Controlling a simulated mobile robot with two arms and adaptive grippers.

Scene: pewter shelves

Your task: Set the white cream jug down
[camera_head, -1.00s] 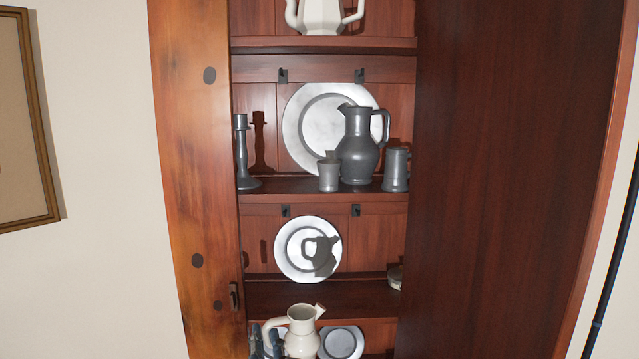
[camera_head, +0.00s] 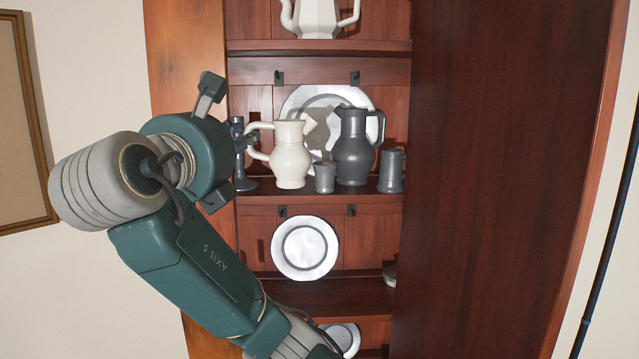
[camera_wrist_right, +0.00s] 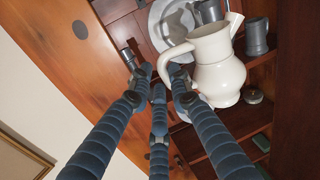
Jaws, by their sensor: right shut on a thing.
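The white cream jug (camera_head: 291,158) is upright at the height of the middle shelf (camera_head: 330,198), left of a small pewter cup (camera_head: 324,177). Whether its base touches the shelf I cannot tell. My right gripper (camera_wrist_right: 163,76) is shut on its handle, at the jug's left side. In the right wrist view the jug (camera_wrist_right: 217,75) shows beyond the fingertips. In the head view my right arm's wrist hides most of the fingers. My left gripper is not in view.
A pewter pitcher (camera_head: 355,150) and a tankard (camera_head: 391,171) stand right of the cup. A pewter candlestick (camera_head: 240,150) stands left of the jug, partly hidden. A plate (camera_head: 287,103) leans behind. The lower shelf (camera_head: 325,293) is mostly bare.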

